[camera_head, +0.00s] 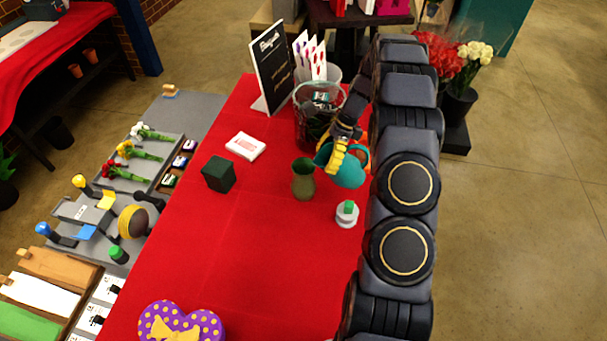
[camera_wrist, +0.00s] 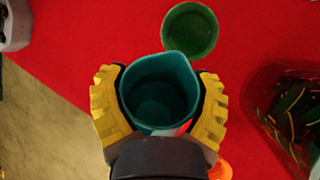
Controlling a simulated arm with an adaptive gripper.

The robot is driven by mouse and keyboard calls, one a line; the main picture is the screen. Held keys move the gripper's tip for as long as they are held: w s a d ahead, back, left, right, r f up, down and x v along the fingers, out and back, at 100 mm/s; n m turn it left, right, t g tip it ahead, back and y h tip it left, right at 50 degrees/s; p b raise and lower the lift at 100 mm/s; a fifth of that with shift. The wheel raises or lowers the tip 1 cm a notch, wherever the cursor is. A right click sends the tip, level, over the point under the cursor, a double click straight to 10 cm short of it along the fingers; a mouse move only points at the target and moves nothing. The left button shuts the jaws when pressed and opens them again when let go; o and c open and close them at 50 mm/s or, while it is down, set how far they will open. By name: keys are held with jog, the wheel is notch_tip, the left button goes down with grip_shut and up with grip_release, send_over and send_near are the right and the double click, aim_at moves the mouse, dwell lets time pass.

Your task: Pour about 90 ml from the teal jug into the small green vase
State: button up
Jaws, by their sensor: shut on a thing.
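The teal jug (camera_head: 347,172) is in my gripper, raised at the right of the red table and tilted to the left in the head view. In the wrist view I look into the jug (camera_wrist: 157,93), with the yellow fingers of my gripper (camera_wrist: 158,108) shut on its two sides. The inside is dark, and I cannot tell the liquid level. The small green vase (camera_head: 303,183) stands upright on the table just left of the jug. Its round mouth (camera_wrist: 190,30) shows beyond the jug's rim in the wrist view. No stream of liquid is visible.
A glass container with dark contents (camera_head: 314,112) stands close behind the vase. A small white stand with a green block (camera_head: 347,214) is in front of the jug. A dark green box (camera_head: 219,173) and white cards (camera_head: 245,146) lie left. The front table middle is clear.

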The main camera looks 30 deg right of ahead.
aim_at(356, 163)
jog(key=shift+s+d+f+t+y+b, duration=0.3)
jog(key=shift+t+y, duration=0.1)
jog(key=shift+y, duration=0.2)
jog(key=s+d+t+y, duration=0.1)
jog(key=s+d+f+n+y+b, duration=0.1)
jog(key=d+t+y, duration=0.1)
jog(key=y, duration=0.1)
jog(key=shift+s+d+f+t+b, duration=0.15)
jog(key=shift+s+d+t+b, duration=0.15)
jog(key=shift+s, duration=0.1)
jog(key=shift+s+d+r+n+t+y, duration=0.3)
jog(key=shift+d+r+n+y, duration=0.1)
jog(key=shift+d+r+y, duration=0.1)
jog(key=shift+b, duration=0.45)
jog(key=shift+s+d+r+y+b, duration=0.15)
jog(key=shift+r+y+b, duration=0.15)
jog(key=shift+b, duration=0.15)
